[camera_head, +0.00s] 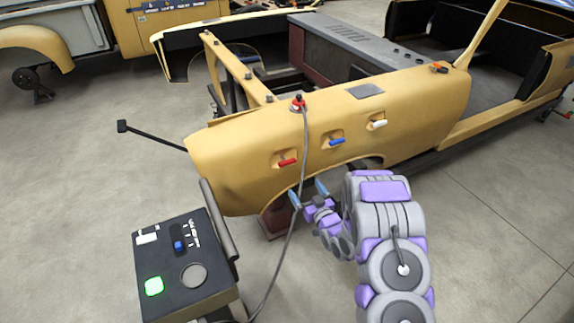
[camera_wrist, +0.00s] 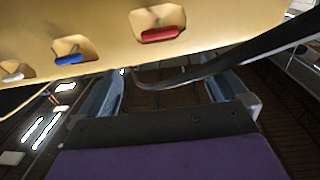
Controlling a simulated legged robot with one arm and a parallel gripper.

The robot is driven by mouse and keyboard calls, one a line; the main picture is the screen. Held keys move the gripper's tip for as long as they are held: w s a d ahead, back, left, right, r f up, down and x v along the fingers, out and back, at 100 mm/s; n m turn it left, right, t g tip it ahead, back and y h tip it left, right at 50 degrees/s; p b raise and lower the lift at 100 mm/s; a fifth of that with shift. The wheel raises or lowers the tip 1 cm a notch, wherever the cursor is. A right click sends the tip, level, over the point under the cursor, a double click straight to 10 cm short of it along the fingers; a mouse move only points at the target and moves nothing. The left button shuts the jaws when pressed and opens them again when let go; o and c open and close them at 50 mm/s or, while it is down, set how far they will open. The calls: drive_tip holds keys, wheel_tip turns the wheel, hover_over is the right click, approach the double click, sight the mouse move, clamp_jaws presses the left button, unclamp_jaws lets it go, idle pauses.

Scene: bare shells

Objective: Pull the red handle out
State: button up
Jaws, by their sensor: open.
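The red handle (camera_head: 287,162) sits in a recess on the yellow car body panel (camera_head: 410,100), leftmost of three handles in the head view. In the wrist view the red handle (camera_wrist: 160,35) is at the top, above the space between my fingers. My gripper (camera_head: 308,194) is open and empty, below and slightly right of the red handle in the head view, apart from it. Its two blue fingers (camera_wrist: 163,78) stand wide apart in the wrist view. The blue handle (camera_head: 337,141) and the white handle (camera_head: 378,124) sit further right along the panel.
A grey cable (camera_head: 304,150) hangs from a red-topped fitting (camera_head: 298,103) past the panel, close to my gripper. A black control box (camera_head: 190,262) with a lit green button stands at the lower left. The floor at the left is mostly clear.

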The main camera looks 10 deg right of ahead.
sight(288, 163)
drive_tip(key=b+x, duration=0.2)
drive_tip(key=x, duration=1.4)
drive_tip(key=shift+w+b, duration=0.35)
drive_tip(key=shift+w, duration=0.05)
drive_tip(key=c, duration=1.3)
drive_tip(key=shift+s+d+r+p, duration=0.15)
drive_tip(key=shift+s+p, duration=0.15)
drive_tip(key=shift+s, duration=0.15)
drive_tip(key=shift+s+d+r+p, duration=0.1)
drive_tip(key=shift+s+p, duration=0.15)
drive_tip(key=shift+s, duration=0.2)
drive_tip(key=shift+c, duration=0.2)
drive_tip(key=shift+s+f, duration=0.1)
drive_tip(key=o, duration=1.1)
drive_tip(key=shift+o, duration=1.2)
drive_tip(key=shift+s, duration=0.2)
drive_tip(key=shift+w, duration=0.1)
